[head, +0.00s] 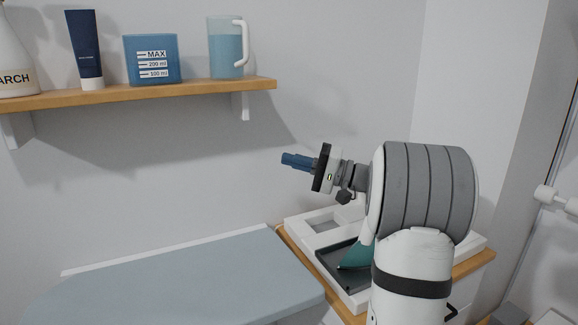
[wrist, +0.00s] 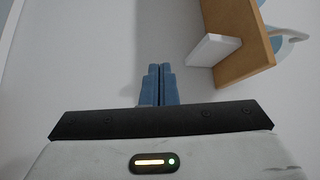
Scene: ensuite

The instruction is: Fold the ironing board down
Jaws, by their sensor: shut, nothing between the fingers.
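The ironing board (head: 190,285) shows in the head view as a grey-blue flat surface at the lower left, lying level along the wall. Its legs and underside are out of view. My gripper (head: 284,158) is in front of the wall, above and to the right of the board, pointing left. Its blue fingers are shut and empty. In the wrist view my gripper (wrist: 158,70) also shows with its fingers together. The board is not seen in the wrist view.
A white tray (head: 299,226) with a teal and dark object stands on a cabinet, partly behind my arm. The shelf's edge (wrist: 238,60) shows in the wrist view.

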